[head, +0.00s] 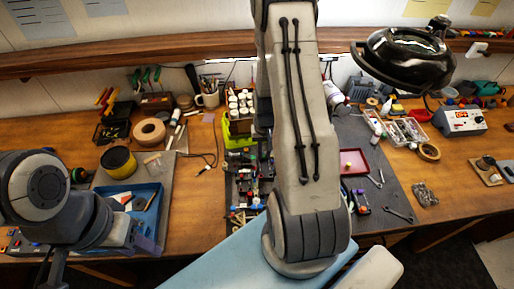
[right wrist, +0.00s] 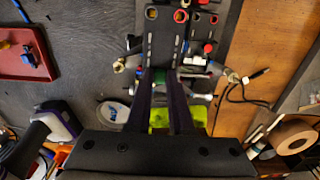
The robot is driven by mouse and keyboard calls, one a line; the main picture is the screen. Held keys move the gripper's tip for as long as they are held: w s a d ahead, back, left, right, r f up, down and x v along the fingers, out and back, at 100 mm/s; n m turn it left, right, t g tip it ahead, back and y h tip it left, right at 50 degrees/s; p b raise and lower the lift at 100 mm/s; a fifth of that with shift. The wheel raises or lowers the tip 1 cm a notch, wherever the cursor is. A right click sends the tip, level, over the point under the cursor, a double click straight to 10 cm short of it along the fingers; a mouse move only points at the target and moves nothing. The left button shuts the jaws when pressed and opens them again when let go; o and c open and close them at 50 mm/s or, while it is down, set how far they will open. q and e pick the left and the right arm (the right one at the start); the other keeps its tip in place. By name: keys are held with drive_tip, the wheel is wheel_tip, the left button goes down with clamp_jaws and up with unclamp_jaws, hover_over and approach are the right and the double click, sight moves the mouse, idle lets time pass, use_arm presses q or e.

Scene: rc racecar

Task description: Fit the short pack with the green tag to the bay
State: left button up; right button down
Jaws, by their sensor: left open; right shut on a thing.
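In the right wrist view my right gripper (right wrist: 161,82) points at the car, its two dark fingers close together. A small piece with a green patch (right wrist: 159,76) shows between them, apparently the short pack with the green tag; the fingers hide most of it. The car chassis (right wrist: 178,40), a dark plate with red and yellow round parts, lies just beyond the fingertips. The bay cannot be made out. In the head view my right arm covers my right gripper and part of the chassis (head: 247,190).
A lime bin (head: 238,127) of white bottles stands behind the chassis. A red tray (head: 378,160) and loose tools lie to the right on the grey mat. A blue tray (head: 147,197) is at the left. A magnifier lamp (head: 408,58) overhangs the back right.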

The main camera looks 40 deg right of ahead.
sight(264, 158)
drive_tip(key=shift+w+f, duration=0.1)
drive_tip(key=shift+f, duration=0.1)
drive_tip(key=shift+d+r, duration=0.1)
drive_tip(key=shift+d, duration=0.05)
drive_tip(key=shift+f, duration=0.25)
drive_tip(key=shift+f+b, duration=2.3)
drive_tip(key=shift+f, duration=0.4)
drive_tip(key=shift+f+b, duration=0.85)
drive_tip(key=shift+f, duration=0.3)
drive_tip(key=c, duration=0.7)
unclamp_jaws()
drive_tip(key=shift+c, duration=0.2)
